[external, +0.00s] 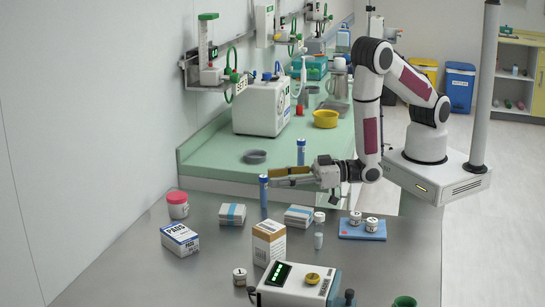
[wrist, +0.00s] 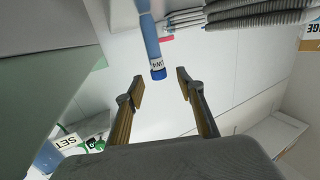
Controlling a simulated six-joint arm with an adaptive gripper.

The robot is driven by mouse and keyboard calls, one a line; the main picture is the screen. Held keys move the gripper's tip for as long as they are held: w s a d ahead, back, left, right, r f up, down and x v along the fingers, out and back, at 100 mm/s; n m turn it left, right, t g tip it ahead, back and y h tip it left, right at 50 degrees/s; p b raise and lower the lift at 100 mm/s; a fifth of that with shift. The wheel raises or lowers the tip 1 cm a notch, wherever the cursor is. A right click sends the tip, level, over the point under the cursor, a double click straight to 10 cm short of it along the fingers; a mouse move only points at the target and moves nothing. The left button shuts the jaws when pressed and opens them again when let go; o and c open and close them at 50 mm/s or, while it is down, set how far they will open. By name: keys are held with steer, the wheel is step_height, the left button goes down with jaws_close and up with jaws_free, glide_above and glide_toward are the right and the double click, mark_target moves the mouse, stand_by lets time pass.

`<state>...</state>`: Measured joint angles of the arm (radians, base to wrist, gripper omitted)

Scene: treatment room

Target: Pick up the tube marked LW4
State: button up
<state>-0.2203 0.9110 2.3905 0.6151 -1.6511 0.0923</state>
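The tube marked LW4 (wrist: 151,40) shows in the wrist view, blue with a white label and a darker blue cap. Its capped end lies just beyond my fingertips, in line with the gap between them. My gripper (wrist: 160,78) is open, with nothing between its fingers. In the external view my gripper (external: 274,177) points left, level, close to the top of an upright blue tube (external: 264,199) on the grey table. A second blue tube (external: 301,152) stands behind my gripper at the green counter; its label cannot be read.
Boxes (external: 232,214) and (external: 299,216), a pink-lidded jar (external: 177,205) and a taller carton (external: 268,243) stand around the tube on the table. A blue tray (external: 348,231) with small jars is to the right. A dark ring-shaped dish (external: 255,156) lies on the green counter.

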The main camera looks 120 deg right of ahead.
mark_target(263, 176)
steer(key=shift+x, duration=2.3)
steer(key=shift+d+r, duration=0.1)
steer(key=shift+r, duration=0.05)
jaws_close()
